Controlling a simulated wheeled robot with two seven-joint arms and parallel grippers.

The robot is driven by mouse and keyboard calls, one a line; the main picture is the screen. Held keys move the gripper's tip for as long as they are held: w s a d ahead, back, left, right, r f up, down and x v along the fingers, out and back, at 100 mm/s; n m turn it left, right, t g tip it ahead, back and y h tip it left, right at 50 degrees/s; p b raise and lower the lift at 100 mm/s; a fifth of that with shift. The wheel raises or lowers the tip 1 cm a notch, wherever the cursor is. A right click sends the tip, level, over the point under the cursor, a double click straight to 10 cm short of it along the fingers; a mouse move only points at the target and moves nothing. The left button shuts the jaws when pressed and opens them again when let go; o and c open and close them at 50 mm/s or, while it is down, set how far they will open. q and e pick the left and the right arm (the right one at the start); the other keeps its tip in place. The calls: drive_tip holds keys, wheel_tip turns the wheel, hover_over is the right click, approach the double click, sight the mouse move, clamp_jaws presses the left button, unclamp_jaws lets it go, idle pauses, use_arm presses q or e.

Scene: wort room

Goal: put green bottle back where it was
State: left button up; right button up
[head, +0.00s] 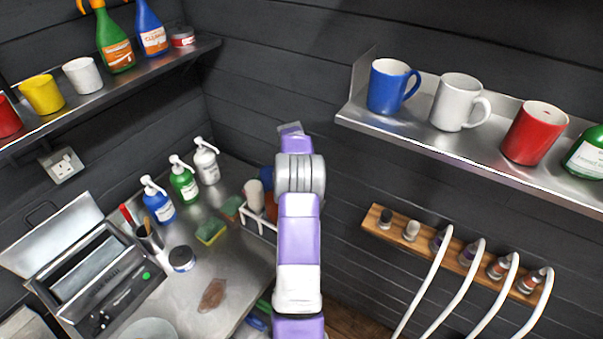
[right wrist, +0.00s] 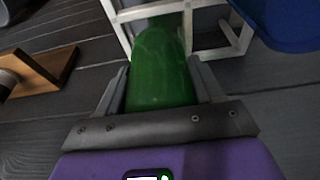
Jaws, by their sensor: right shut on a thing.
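In the right wrist view, my right gripper (right wrist: 161,75) is shut on a green bottle (right wrist: 160,68), with one finger on each side of it. The bottle's far end is at the opening of a white frame (right wrist: 126,15); I cannot tell whether it is inside or in front of it. In the head view my purple and white arm rises through the middle, and the held bottle and gripper cannot be made out. A white rack (head: 259,223) with several bottles stands on the counter beside the arm. My left gripper is not in view.
Pump bottles (head: 184,180), sponges and an open metal box (head: 92,281) occupy the counter (head: 205,265). A blue object (right wrist: 288,20) is near the frame.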

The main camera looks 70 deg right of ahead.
drive_tip(key=shift+f, duration=0.15)
drive_tip(key=o, duration=1.1)
drive_tip(key=shift+r, duration=0.35)
drive_tip(key=v, duration=1.1)
drive_tip(key=shift+a+r, duration=0.15)
drive_tip(key=shift+r, duration=0.2)
